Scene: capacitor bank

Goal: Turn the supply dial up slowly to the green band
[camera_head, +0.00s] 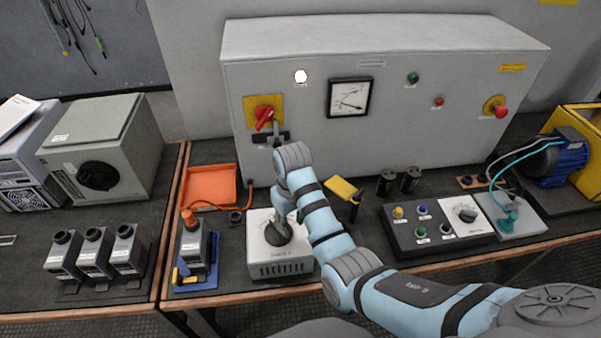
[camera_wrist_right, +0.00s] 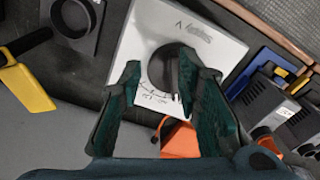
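The supply box (camera_head: 281,268), a small white unit with a vented front, stands on the bench. Its black dial (camera_head: 277,236) is on the top face, partly hidden by my right gripper (camera_head: 282,216). In the right wrist view the dial (camera_wrist_right: 168,66) shows just beyond the fingertips, with scale marks on the white face beside it. My right gripper (camera_wrist_right: 163,85) is open, its fingers apart, with the right finger overlapping the dial's edge. I cannot tell whether they touch. No green band can be made out. My left gripper is not in view.
Behind stands a grey cabinet (camera_head: 430,120) with a meter (camera_head: 349,98) and a red switch handle (camera_head: 264,117). An orange tray (camera_head: 209,186) and a capacitor in a blue holder (camera_head: 196,250) are left of the box. A button panel (camera_head: 425,228) is to the right.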

